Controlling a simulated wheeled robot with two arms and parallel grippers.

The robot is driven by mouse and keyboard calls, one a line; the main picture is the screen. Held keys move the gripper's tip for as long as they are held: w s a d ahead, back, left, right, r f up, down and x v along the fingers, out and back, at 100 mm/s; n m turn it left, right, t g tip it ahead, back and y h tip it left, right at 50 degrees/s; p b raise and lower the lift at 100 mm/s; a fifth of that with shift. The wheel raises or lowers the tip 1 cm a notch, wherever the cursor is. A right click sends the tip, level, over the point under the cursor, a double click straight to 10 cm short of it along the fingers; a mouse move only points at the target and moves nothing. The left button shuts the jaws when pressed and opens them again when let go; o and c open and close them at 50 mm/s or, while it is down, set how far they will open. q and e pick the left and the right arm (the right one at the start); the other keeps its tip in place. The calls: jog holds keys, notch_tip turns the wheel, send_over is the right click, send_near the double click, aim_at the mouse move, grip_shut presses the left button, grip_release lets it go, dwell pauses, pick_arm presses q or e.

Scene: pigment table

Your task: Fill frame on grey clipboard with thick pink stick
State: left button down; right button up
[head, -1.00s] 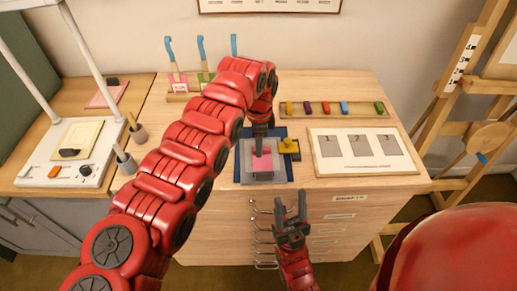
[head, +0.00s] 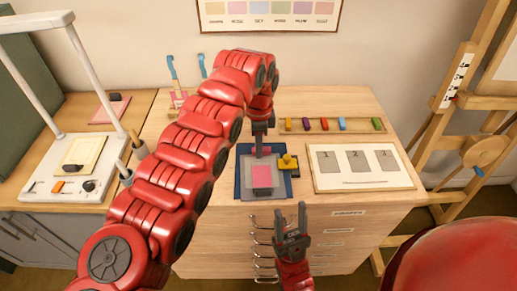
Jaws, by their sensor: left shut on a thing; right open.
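The grey clipboard (head: 240,190) lies on a dark blue mat near the front of the wooden cabinet top. A solid pink rectangle (head: 262,177) shows in its middle; the frame's outline is too small to make out. My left gripper (head: 262,150) is shut, just behind and above the pink patch. The thick pink stick in it is mostly hidden by the fingers, and I cannot tell whether its tip touches the clipboard. My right gripper (head: 292,222) is open and empty, in front of the cabinet's front edge.
A yellow piece with a knob (head: 288,162) sits at the clipboard's right. A white board with numbered grey squares (head: 362,182) lies further right. A tray of coloured blocks (head: 335,131) is behind it. A white stand (head: 103,182) is at left, an easel at right.

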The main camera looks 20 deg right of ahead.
aim_at(258, 167)
pick_arm(q)
jog(key=shift+f, duration=0.25)
dwell(0.3)
jog(key=shift+f, duration=0.95)
jog(key=shift+w+d+f, duration=0.1)
jog(key=shift+w+f, duration=0.05)
jog(key=shift+f, duration=0.6)
jog(key=shift+w+f, duration=0.15)
jog(key=shift+f, duration=0.55)
jog(key=shift+f+b, duration=0.6)
jog(key=shift+f, duration=0.3)
jog(key=shift+b, duration=0.45)
jog(key=shift+r, duration=0.15)
